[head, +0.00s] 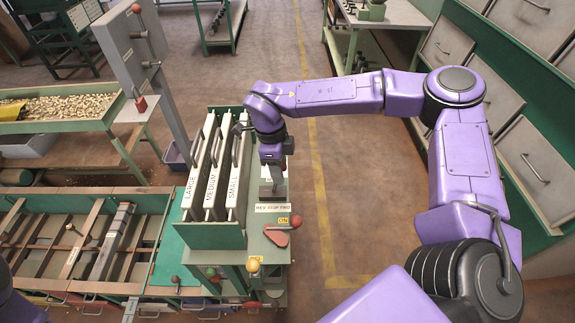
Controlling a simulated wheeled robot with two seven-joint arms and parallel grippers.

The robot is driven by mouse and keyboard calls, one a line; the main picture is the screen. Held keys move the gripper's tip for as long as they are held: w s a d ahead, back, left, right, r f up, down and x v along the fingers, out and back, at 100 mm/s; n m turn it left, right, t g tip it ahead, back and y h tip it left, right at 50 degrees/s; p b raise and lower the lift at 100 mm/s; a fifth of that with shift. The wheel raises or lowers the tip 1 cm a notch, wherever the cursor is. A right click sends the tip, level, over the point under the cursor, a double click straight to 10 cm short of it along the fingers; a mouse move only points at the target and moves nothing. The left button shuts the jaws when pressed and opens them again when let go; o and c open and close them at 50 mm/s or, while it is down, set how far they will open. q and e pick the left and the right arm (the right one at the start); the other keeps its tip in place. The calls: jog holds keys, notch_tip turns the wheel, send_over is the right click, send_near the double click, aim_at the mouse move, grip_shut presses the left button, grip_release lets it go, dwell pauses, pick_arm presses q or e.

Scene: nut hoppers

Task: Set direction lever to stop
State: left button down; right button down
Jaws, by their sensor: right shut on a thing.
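The direction lever stands on the green machine top behind the white label reading REV STOP FWD (272,208). My right gripper (271,188) comes down over it from above and is shut on it. The gripper and wrist hide most of the lever, so I cannot tell for sure which marked position it is in. My left gripper is not in view.
Three white panels marked LARGE, MEDIUM and SMALL (232,180) stand in a green rack (210,237) left of my gripper. A red lever (284,231) with a yellow ON tag lies in front. Several coloured knobs, including a yellow one (253,265), line the front.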

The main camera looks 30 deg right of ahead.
jog(key=shift+w+a, duration=0.45)
jog(key=shift+a, duration=0.35)
jog(key=c, duration=0.8)
grip_release()
jog(key=shift+w+f, duration=0.1)
jog(key=shift+w, duration=0.05)
notch_tip(320, 180, up, 10)
jog(key=w+b, duration=0.1)
jog(key=shift+w+a+r+b, duration=0.25)
jog(key=shift+w+a+b, duration=0.05)
